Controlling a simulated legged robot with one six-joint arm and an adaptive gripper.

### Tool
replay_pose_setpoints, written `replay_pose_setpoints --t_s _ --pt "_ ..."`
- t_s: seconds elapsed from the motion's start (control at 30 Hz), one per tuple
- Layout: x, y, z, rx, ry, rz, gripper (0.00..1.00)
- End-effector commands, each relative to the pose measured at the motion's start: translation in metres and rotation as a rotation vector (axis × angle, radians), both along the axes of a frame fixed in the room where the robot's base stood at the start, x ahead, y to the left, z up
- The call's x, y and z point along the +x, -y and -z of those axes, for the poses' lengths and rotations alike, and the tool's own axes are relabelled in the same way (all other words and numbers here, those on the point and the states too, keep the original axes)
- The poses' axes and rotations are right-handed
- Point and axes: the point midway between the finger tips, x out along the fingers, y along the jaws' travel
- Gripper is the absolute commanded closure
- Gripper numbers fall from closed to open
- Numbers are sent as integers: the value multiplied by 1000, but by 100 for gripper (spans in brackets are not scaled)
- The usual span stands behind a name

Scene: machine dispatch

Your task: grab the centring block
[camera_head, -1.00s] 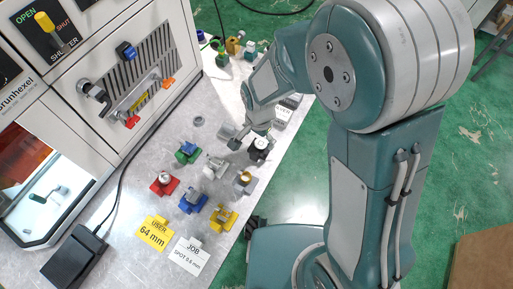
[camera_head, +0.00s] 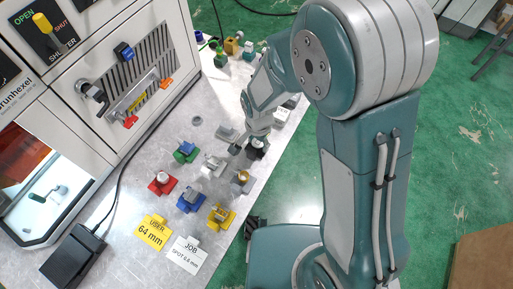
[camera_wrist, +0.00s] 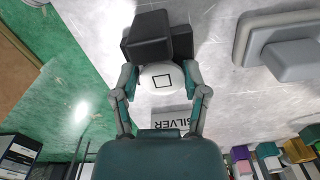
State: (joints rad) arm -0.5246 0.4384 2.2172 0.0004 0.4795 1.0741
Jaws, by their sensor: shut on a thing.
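The piece I take for the centring block is a white round top with a black square outline (camera_wrist: 162,76), with a black block (camera_wrist: 147,38) against it in the wrist view. In the head view it shows as a small black piece with a pale top (camera_head: 257,145) near the bench's right edge. My gripper (camera_wrist: 161,82) is shut on the white round part, with one finger on each side. In the head view my gripper (camera_head: 247,146) is low over the bench. I cannot tell whether the block touches the bench.
A "SILVER" label (camera_wrist: 171,120) lies close to my gripper. A grey block (camera_wrist: 285,50) stands at the right in the wrist view. Red (camera_head: 162,183), green (camera_head: 186,151), blue (camera_head: 191,200) and yellow (camera_head: 221,215) holders stand nearby. The machine (camera_head: 110,80) bounds the left.

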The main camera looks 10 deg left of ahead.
Motion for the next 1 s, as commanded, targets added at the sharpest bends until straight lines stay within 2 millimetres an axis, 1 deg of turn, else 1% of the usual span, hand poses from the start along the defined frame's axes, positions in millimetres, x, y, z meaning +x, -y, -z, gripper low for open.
replay_pose_setpoints --t_s 0.03,0.23,0.37,0.4,0.47,0.6,0.67,0.87,0.9,1.0 --pt "-3 2 5 -6 -11 -1 96" --pt "-4 3 5 -7 -11 -1 96" --pt "-4 3 1 -7 -11 0 96" --pt "-4 3 -1 -7 -11 0 100" --pt "-3 2 -8 -6 -9 0 100" --pt "-4 0 -32 -2 -4 -2 100" --pt "-11 -10 -45 -1 -3 -7 100" --pt "-34 -41 -92 1 0 -7 100" --pt "-42 -50 -95 -2 -5 -10 100" --pt "-57 -70 -106 -2 -4 -9 100"
